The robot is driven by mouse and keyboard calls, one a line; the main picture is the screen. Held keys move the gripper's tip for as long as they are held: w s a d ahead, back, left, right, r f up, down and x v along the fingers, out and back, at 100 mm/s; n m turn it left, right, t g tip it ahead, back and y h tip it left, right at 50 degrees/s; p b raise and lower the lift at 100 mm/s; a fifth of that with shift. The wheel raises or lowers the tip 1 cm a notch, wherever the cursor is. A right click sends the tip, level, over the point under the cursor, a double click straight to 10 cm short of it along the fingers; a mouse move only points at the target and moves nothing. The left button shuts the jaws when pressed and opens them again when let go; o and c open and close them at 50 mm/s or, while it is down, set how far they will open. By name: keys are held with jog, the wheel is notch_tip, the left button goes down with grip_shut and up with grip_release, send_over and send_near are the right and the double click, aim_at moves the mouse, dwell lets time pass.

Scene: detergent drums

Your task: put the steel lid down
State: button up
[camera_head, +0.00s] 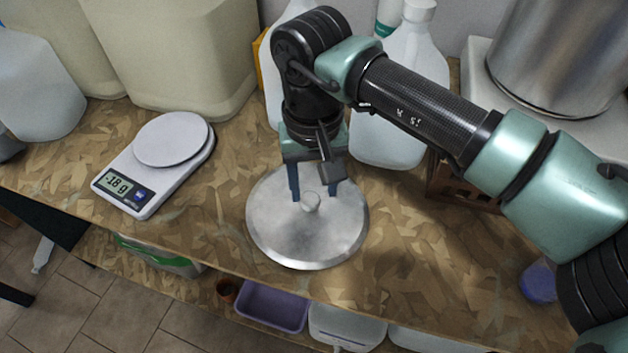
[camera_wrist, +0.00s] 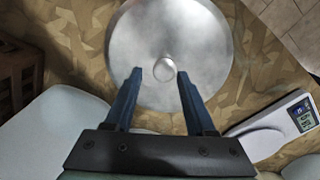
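The steel lid (camera_head: 285,236) is a round, shiny disc with a small round knob (camera_head: 310,201) at its centre. It appears to lie flat, knob up, on the wooden worktop near the front edge. In the wrist view the lid (camera_wrist: 200,40) fills the top middle, with its knob (camera_wrist: 164,69) near the fingertips. My gripper (camera_head: 314,195) points down over the lid. Its two blue fingers (camera_wrist: 160,75) are apart, one on each side of the knob, with a gap showing on both sides. Nothing is held. The exact fingertip height against the knob is unclear.
A white scale (camera_head: 172,140) reading -18 g stands left of the lid. White jugs (camera_head: 400,110) stand behind my gripper, and large beige containers (camera_head: 180,50) at the back left. A steel pot (camera_head: 560,50) stands at the back right.

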aim_at(313, 200)
jog(key=shift+o, duration=0.9)
notch_tip(313, 200, up, 12)
jog(key=shift+r+b, duration=0.2)
jog(key=shift+b, duration=0.2)
